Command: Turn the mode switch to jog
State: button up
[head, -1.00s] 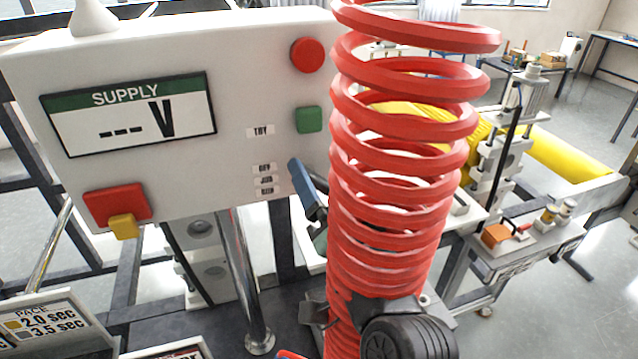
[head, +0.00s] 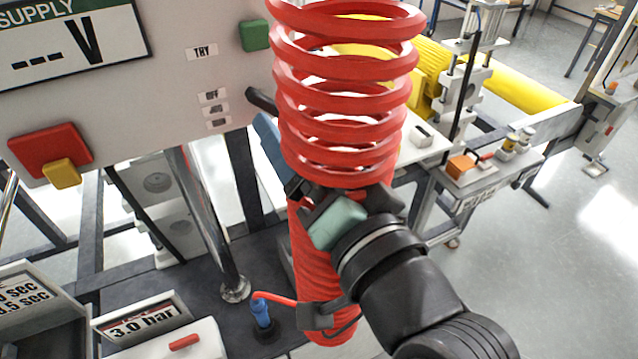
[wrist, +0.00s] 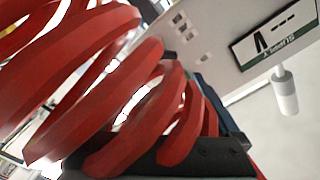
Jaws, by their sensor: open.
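The white control panel (head: 120,100) carries a column of three small mode labels (head: 215,108), hard to read, near its lower right edge; they also show in the wrist view (wrist: 183,28). A dark bar (head: 262,100) is just right of the labels; I cannot tell whether it is the switch handle or a finger. My gripper (head: 268,122) is open beside the panel's lower right edge, its blue finger side showing. A red coil around my arm hides most of it. The mode switch knob is not clearly visible, and contact cannot be told.
A green button (head: 255,35), a red block (head: 50,150) and a yellow tab (head: 62,173) are on the panel. A chrome post (head: 205,215) stands below. A 3.0 bar sign (head: 140,318) is lower left. A yellow roll (head: 520,80) lies behind right.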

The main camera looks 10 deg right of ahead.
jog(key=shift+p+v, duration=1.7)
jog(key=shift+v, duration=0.45)
jog(key=w+a+r+n+t+h+b, duration=0.1)
jog(key=w+r+n+t+h+b, duration=0.3)
jog(key=r, duration=0.8)
jog(key=s+a+r+t, duration=0.1)
jog(key=s+r+t, duration=0.2)
jog(key=r, duration=0.3)
jog(key=s+a+r+n+t+h+b, duration=0.1)
jog(key=s+a+r+t, duration=0.1)
jog(key=r, duration=0.4)
jog(key=shift+s+a+r+t+h, duration=0.2)
jog(key=shift+s+t+h, duration=0.15)
jog(key=shift+t, duration=0.25)
jog(key=shift+f+b, duration=0.15)
jog(key=shift+b, duration=0.2)
